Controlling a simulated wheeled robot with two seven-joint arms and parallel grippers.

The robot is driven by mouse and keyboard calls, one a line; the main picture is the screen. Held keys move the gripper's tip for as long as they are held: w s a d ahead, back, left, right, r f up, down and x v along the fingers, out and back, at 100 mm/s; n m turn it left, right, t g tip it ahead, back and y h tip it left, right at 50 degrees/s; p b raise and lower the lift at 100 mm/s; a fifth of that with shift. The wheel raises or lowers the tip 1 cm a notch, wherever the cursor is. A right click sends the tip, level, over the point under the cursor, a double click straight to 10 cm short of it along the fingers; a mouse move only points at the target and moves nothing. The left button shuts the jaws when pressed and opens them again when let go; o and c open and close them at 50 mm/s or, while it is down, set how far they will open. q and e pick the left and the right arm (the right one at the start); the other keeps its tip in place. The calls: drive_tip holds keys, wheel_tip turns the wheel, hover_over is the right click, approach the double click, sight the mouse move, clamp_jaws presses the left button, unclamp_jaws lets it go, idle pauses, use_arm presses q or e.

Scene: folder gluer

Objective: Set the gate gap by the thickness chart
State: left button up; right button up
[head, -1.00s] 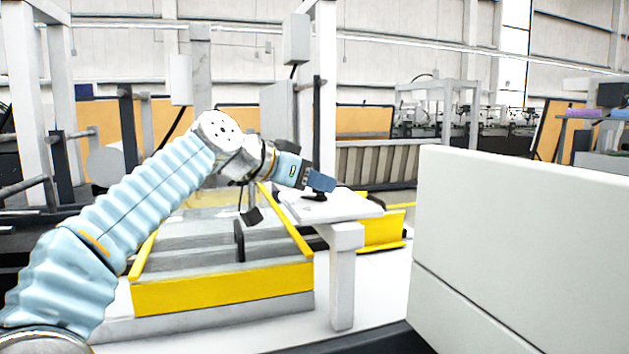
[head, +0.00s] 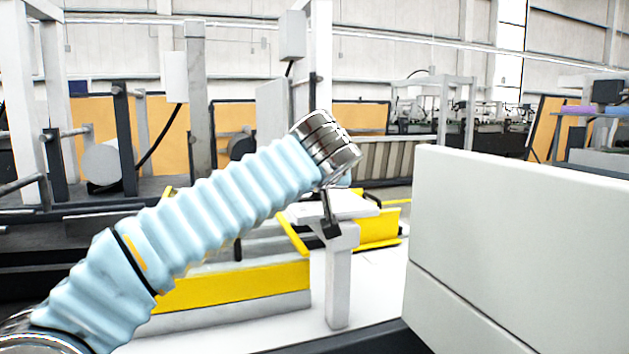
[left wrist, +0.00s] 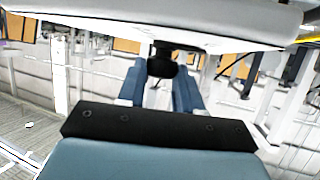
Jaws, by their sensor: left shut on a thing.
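My left gripper (left wrist: 160,80) shows in the left wrist view, its two blue fingers on either side of a black knob (left wrist: 163,64). It is shut on the knob, which sits against a large white slab (left wrist: 160,22) across the top of that view. In the head view my left wrist covers the fingers and most of the grip, above a small white shelf (head: 320,211) on a post. The gate and the thickness chart cannot be made out. My right gripper is in neither view.
A yellow-edged frame (head: 240,286) stands below my left arm, partly covered by it. A large pale box (head: 520,235) blocks the right foreground. Grey uprights (head: 199,90) and machinery stand behind. White floor shows between the shelf post and the pale box.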

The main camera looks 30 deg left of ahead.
use_arm(q)
drive_tip(key=n+g+y, duration=0.2)
drive_tip(key=shift+w+d+n, duration=0.2)
drive_tip(key=shift+d+n, duration=0.1)
drive_tip(key=shift+d, duration=0.05)
drive_tip(key=shift+w+n+g+y, duration=0.1)
drive_tip(key=shift+n+g+y, duration=1.2)
drive_tip(key=shift+n+g, duration=0.4)
drive_tip(key=shift+f, duration=0.1)
drive_tip(key=o, duration=1)
drive_tip(key=shift+o, duration=0.2)
drive_tip(key=v, duration=1.3)
drive_tip(key=shift+d, duration=0.4)
